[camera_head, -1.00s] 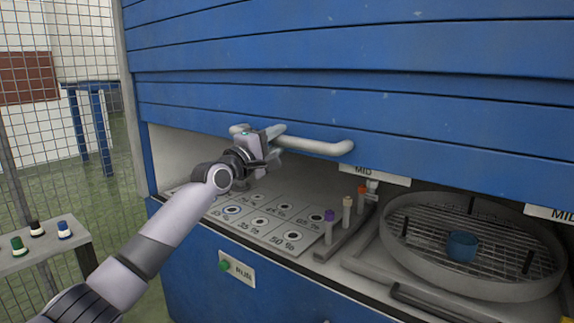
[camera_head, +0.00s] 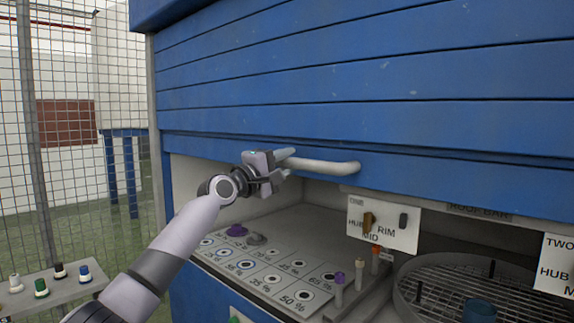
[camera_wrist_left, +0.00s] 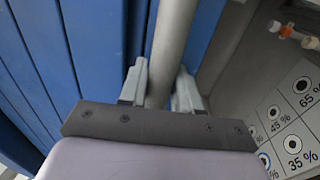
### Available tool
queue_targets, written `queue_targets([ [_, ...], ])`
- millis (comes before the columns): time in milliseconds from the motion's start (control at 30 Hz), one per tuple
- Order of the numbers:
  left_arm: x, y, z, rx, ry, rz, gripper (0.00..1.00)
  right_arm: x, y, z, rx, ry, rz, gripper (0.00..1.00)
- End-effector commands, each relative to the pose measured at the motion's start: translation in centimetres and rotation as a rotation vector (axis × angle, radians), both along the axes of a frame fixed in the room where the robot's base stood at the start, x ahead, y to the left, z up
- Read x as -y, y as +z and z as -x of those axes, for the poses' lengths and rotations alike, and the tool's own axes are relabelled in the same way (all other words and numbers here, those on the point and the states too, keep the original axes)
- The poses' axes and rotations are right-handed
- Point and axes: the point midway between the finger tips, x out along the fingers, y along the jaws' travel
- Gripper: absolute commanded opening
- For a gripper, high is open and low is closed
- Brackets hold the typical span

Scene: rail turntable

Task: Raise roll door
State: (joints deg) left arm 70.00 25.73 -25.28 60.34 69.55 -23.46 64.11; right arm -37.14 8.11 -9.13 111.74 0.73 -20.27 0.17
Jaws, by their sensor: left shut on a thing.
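The blue slatted roll door (camera_head: 400,100) fills the upper part of the head view. It is partly raised, and the bay below its lower edge is open. A grey bar handle (camera_head: 325,167) is fixed near that lower edge. My left gripper (camera_head: 283,165) is shut on the left part of the handle. In the left wrist view the handle (camera_wrist_left: 170,50) runs between the two fingers (camera_wrist_left: 160,85), with the blue slats beside it. My right gripper is not in view.
Inside the bay are a panel of percent-marked buttons (camera_head: 250,262), several coloured-top posts (camera_head: 360,272), a round mesh turntable (camera_head: 440,285) and a HUB/RIM sign (camera_head: 384,222). A mesh fence (camera_head: 60,130) and a small knob table (camera_head: 45,297) stand left.

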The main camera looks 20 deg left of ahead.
Motion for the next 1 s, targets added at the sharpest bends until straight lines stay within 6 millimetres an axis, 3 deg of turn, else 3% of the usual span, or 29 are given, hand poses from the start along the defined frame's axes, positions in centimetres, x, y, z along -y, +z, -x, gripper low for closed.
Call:
queue_targets([
  [200,-0.1,0.3,0.1,0.006,0.001,0.002,0.00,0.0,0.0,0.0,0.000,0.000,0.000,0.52],
  [233,-0.1,0.3,0.1,0.006,0.001,0.002,0.42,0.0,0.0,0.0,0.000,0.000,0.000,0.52],
  [267,-0.1,0.3,0.1,0.005,0.001,0.002,0.51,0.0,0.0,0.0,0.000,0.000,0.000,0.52],
  [667,-0.1,-0.1,0.3,0.000,0.000,-0.001,0.51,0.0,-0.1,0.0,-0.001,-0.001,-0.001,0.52],
  [1000,-1.3,-0.9,3.3,0.002,0.000,0.000,0.51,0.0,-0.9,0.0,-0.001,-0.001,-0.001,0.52],
])
